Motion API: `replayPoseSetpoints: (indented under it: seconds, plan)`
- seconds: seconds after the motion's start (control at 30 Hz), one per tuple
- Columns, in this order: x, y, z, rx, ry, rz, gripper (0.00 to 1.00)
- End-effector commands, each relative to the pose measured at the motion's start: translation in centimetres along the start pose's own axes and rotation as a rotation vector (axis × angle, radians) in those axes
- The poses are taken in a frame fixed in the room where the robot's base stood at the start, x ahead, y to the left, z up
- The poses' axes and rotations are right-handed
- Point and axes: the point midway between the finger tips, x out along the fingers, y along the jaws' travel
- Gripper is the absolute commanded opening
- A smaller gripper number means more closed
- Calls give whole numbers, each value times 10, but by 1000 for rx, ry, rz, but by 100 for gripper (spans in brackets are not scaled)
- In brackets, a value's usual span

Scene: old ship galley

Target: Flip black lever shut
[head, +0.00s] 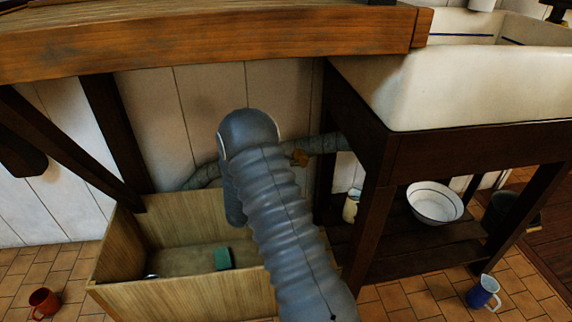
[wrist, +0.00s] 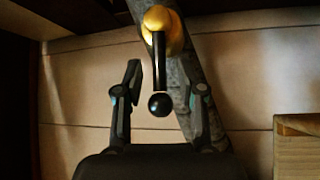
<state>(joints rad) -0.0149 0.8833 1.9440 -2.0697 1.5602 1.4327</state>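In the wrist view a black lever (wrist: 159,62) with a round black knob (wrist: 160,104) reaches from a yellow valve body (wrist: 161,22) down the picture. My gripper (wrist: 164,82) is open, with one finger on each side of the lever. The knob appears between the fingers with a gap on both sides; I cannot tell its exact depth. In the head view my arm hides the gripper and the lever.
A wooden crate (head: 185,299) holding a green block (head: 222,258) stands below the pipe. A wooden counter (head: 220,38) overhangs above. A dark sink stand (head: 372,225) with a white bowl (head: 435,203) is at right. Red (head: 44,303) and blue (head: 484,292) mugs are on the floor.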

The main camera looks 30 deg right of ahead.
Motion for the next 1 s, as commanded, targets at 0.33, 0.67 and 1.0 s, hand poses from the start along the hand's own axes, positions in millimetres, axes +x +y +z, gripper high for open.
replayPoseSetpoints:
  seconds: [0.33, 0.67, 1.0]
  plan:
    - [11, 0, 0, 0, 0, 1, 39]
    - [10, 0, 0, 0, 0, 0, 0]
    - [6, -4, -11, -6, 17, 9, 0]
